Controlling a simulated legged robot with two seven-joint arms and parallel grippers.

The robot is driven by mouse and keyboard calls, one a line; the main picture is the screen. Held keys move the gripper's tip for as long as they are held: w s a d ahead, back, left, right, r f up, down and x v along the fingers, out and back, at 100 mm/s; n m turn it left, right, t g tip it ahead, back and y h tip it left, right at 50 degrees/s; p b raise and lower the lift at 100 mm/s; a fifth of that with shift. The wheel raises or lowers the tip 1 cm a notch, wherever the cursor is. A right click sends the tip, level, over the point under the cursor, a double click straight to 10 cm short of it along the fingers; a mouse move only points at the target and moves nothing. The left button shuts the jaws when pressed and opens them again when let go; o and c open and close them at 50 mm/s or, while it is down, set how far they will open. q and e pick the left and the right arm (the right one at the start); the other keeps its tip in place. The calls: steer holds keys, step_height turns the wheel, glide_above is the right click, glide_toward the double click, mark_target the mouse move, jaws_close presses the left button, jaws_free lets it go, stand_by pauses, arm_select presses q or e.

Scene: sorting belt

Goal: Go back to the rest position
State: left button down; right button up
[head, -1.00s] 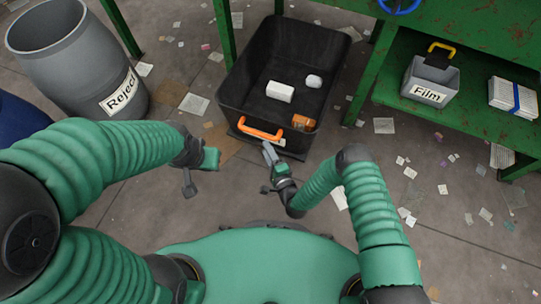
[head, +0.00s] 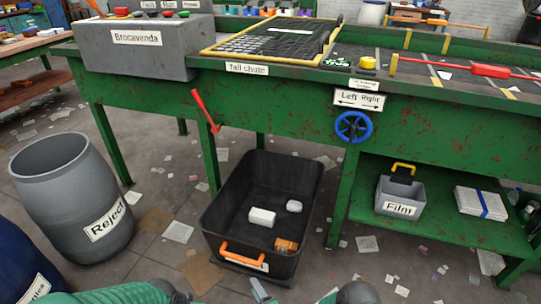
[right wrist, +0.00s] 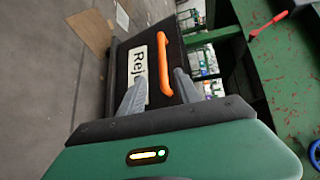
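The bin holds a white box (head: 262,217), a small white item (head: 294,206) and an orange-brown box (head: 286,246). A grey Reject barrel (head: 65,200) stands left. The green belt table (head: 280,110) spans the back; a Film box (head: 400,197) sits on its lower shelf.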

steer(key=d+r+n+g+h, duration=0.55)
steer(key=d+r+n, duration=0.45)
steer(key=d+r, duration=0.4)
steer(key=s+d+r+n+g+h, duration=0.1)
steer(key=s+d+r+g, duration=0.2)
steer(key=s, duration=0.4)
steer(key=s+d+r+n+g+h, duration=0.1)
steer(key=s+d+r, duration=0.3)
steer(key=s+d, duration=0.25)
steer(key=s+d+r+n+g+h, duration=0.1)
steer(key=s+d+r+g, duration=0.15)
steer(key=s, duration=0.45)
step_height(320, 180, up, 38)
steer(key=t+p, duration=0.1)
steer(key=p, duration=3.7)
steer(key=shift+w+d+f, duration=0.15)
steer(key=shift+w+d, duration=0.15)
steer(key=shift+d, duration=0.05)
